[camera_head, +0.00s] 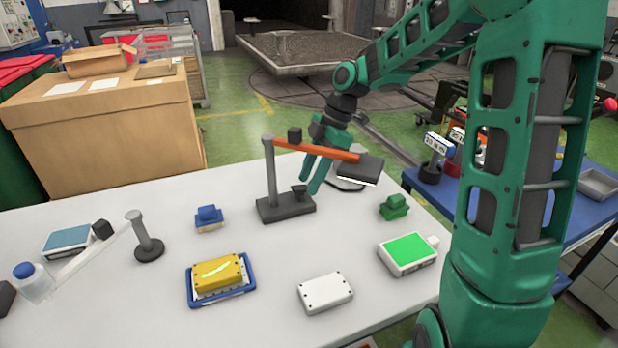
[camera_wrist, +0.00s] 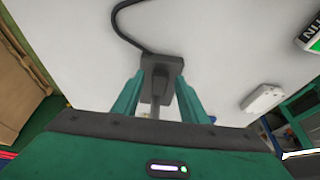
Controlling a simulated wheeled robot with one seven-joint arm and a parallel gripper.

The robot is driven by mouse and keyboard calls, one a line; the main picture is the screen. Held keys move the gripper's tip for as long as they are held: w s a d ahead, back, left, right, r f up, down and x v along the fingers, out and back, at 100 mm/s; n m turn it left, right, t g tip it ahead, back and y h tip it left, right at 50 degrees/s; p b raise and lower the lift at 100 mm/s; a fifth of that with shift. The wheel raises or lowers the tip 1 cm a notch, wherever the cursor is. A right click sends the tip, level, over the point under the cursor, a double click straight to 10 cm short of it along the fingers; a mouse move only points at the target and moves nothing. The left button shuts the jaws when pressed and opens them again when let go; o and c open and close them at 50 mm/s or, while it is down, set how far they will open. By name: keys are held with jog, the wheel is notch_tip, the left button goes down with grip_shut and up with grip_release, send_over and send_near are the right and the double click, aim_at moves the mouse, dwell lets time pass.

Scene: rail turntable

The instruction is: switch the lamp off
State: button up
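A desk lamp with a grey post (camera_head: 271,170), an orange arm (camera_head: 320,149) and a dark flat head (camera_head: 358,170) stands on the white table. A bright strip shows along the head's lower edge. The dark base (camera_head: 285,208) has a small dark raised part (camera_head: 299,190) on it. My gripper (camera_head: 312,183) points down beside the post, close above the base. In the wrist view, the fingers of my gripper (camera_wrist: 162,84) are apart, on either side of a dark grey upright part (camera_wrist: 157,88) in front of the base (camera_wrist: 163,64). Contact cannot be told.
A yellow box (camera_head: 218,274) in a blue tray, a white box (camera_head: 325,292), a green-topped box (camera_head: 407,253) and small blue and green blocks lie around. A black cable (camera_wrist: 118,22) leaves the base. The orange arm overhangs closely.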

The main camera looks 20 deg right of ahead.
jog(key=shift+f, duration=0.1)
grip_shut()
jog(key=shift+a+h, duration=0.25)
jog(key=shift+h, duration=0.15)
jog(key=shift+a+r+h, duration=0.2)
jog(key=shift+r+h, duration=0.1)
jog(key=shift+h, duration=0.4)
jog(key=shift+w, duration=0.1)
grip_release()
